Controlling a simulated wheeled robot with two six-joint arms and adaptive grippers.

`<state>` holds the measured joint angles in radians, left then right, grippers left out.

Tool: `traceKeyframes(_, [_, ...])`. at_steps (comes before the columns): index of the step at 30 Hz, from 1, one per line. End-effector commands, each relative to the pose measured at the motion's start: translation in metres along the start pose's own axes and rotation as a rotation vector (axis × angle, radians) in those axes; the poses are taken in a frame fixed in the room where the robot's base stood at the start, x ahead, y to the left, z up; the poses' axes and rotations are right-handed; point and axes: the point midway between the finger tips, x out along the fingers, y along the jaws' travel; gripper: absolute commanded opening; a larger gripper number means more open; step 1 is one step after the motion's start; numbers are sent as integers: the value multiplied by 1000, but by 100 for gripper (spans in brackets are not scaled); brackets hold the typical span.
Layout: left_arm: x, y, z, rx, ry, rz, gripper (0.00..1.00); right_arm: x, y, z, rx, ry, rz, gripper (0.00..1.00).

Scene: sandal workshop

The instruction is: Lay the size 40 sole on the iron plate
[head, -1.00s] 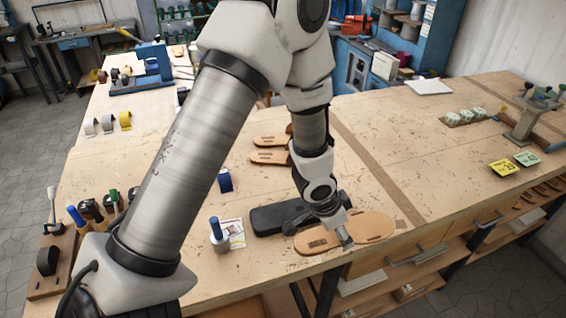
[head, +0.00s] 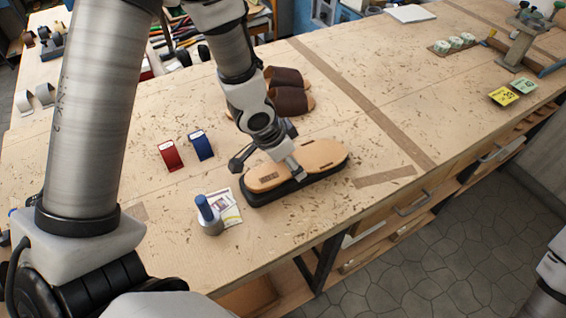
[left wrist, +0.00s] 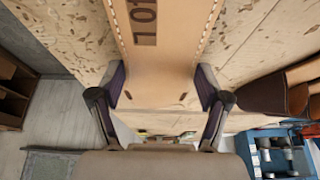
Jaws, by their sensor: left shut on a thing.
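The tan sole (head: 318,157) has dark slots and a dark printed mark near one end. It lies lengthwise over the black iron plate (head: 268,197), which shows as a dark rim along the sole's near side. I cannot tell whether the sole rests on the plate or hovers just above. My left gripper (head: 293,167) is shut on the sole. In the left wrist view the sole (left wrist: 165,55) sits between both fingers (left wrist: 162,98), its printed number partly cut off. My right gripper is not in view; only part of an arm shows at the lower right.
Left of the plate are a blue-topped bottle (head: 209,215) on a card, a red holder (head: 171,156) and a blue holder (head: 201,145). Brown-strapped sandals (head: 290,100) stand behind. The tabletop right of the sole is clear up to the front edge.

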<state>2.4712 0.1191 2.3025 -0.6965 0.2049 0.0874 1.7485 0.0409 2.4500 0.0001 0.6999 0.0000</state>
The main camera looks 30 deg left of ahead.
Motion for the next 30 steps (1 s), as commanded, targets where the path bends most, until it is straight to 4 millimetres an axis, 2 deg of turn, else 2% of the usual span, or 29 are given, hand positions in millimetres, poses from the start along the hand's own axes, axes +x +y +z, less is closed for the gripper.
traceKeyframes(1, [11, 0, 4, 1, 1, 0, 31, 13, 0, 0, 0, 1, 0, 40])
traceKeyframes(6, [6, 1, 3, 1, 1, 0, 31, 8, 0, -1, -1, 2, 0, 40])
traceKeyframes(12, [10, 1, 5, 1, 0, 0, 31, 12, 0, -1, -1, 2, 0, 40])
traceKeyframes(13, [10, 1, 4, 1, 0, 0, 83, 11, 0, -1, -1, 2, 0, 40])
traceKeyframes(14, [9, 1, 4, 1, 0, 0, 94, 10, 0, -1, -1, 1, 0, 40])
traceKeyframes(15, [9, 1, 4, 1, 0, 0, 100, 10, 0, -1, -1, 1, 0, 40])
traceKeyframes(25, [8, 1, 4, 1, 1, 0, 100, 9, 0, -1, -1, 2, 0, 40])
traceKeyframes(30, [-12, 0, 2, -1, 3, 0, 100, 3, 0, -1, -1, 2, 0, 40])
